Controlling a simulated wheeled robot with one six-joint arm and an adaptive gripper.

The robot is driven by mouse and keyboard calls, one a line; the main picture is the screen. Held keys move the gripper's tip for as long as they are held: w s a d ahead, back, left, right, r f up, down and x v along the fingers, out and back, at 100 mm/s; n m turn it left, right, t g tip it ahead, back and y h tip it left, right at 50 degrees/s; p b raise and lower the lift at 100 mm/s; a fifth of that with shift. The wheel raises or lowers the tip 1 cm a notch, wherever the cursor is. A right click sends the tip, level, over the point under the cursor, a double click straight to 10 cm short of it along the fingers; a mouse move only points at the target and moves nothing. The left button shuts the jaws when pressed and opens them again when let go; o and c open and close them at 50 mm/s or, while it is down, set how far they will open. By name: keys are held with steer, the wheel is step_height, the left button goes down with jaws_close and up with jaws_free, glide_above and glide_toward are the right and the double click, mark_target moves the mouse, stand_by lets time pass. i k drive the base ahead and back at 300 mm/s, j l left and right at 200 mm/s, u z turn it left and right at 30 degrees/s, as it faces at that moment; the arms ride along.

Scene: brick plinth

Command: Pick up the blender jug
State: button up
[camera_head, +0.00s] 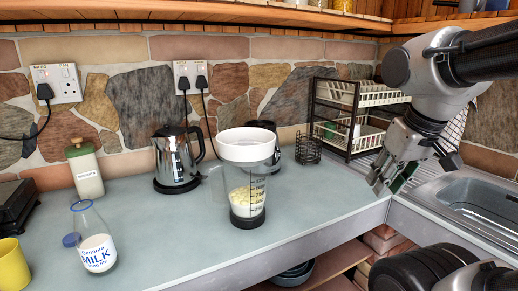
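My gripper (392,184) hangs to the right of the jug, over the counter's corner by the sink, clear of the jug. Its fingers look apart, with no held object visible. A small green item shows behind or between the fingers; I cannot tell which.
A steel kettle (177,160) stands behind the jug to the left. A dish rack (350,115) and wire holder (308,149) stand behind. The sink (480,200) is right.

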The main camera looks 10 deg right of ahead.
mark_target(247, 186)
steer(key=k+j, duration=0.7)
steer(key=k, duration=0.2)
steer(key=k+j+z, duration=0.1)
steer(key=k+j, duration=0.25)
steer(key=i+j, duration=0.25)
steer(key=i, duration=0.15)
